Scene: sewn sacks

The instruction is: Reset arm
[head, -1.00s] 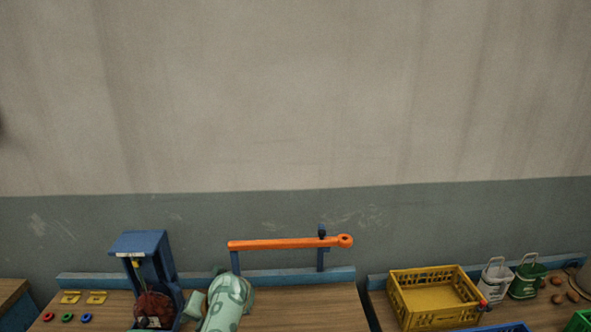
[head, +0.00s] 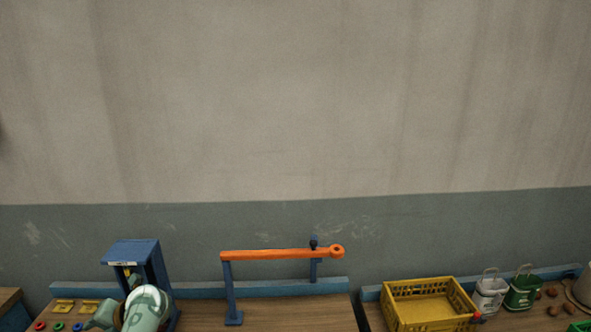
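A pale green link of my own arm (head: 143,311) rises from the bottom edge at the left, in front of the blue stand (head: 136,250). A smaller pale green part lies just left of it. Neither of my grippers shows in the head view, so their fingers cannot be judged. An orange bar (head: 275,254) lies level across blue posts (head: 229,295) on the middle table, with a ring at its right end. My arm is left of the bar and looks apart from it.
Colored rings (head: 58,327) and yellow plates (head: 64,306) lie at far left. A yellow crate (head: 428,325), a white bucket (head: 490,294), a green bucket (head: 521,293) and several brown lumps (head: 551,311) stand at right. The middle tabletop (head: 295,315) is largely bare.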

